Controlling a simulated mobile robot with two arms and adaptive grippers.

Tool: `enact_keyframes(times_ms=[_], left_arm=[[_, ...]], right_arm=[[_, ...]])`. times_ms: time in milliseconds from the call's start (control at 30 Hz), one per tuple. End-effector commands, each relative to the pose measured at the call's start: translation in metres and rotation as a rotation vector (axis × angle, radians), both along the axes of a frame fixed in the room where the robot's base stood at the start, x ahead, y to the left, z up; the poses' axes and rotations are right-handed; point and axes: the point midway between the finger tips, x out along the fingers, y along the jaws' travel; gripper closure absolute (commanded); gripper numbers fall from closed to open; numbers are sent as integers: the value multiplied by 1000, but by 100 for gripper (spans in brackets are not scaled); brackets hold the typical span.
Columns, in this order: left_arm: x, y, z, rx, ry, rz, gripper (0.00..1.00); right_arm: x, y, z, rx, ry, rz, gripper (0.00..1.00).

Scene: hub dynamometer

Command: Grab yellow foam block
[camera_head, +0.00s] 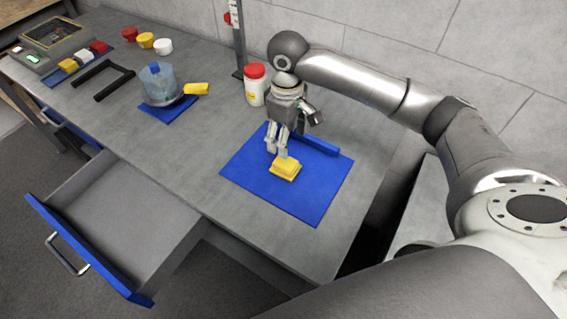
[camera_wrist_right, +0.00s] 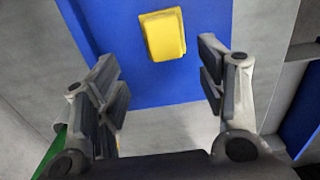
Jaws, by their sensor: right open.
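The yellow foam block (camera_head: 285,170) lies on a blue mat (camera_head: 316,190) at the right part of the bench. My right gripper (camera_head: 278,151) is over the mat, just behind and above the block in the head view. In the right wrist view the block (camera_wrist_right: 163,35) lies ahead of the right gripper (camera_wrist_right: 165,85), between the lines of its two spread fingers. The right gripper is open and empty. My left gripper is not in view.
A white jar with a red lid (camera_head: 255,85) stands behind the mat. A blue bar (camera_head: 316,144) lies along the mat's back edge. A clear blue container (camera_head: 160,84) and another yellow piece (camera_head: 196,88) are at left. An open drawer (camera_head: 125,215) sticks out in front.

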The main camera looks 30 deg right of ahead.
Motion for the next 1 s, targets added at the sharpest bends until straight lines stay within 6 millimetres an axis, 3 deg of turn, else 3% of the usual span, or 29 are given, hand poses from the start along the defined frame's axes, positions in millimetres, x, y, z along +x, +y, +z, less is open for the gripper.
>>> enact_keyframes(times_ms=[100,367,700,1000], left_arm=[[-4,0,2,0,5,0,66],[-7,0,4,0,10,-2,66],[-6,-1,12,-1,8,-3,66],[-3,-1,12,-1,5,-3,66]], right_arm=[[-1,0,-21,0,4,0,36],[-1,1,-43,1,1,1,36],[-4,5,-88,1,0,2,36],[-3,4,-91,0,-2,3,38]])
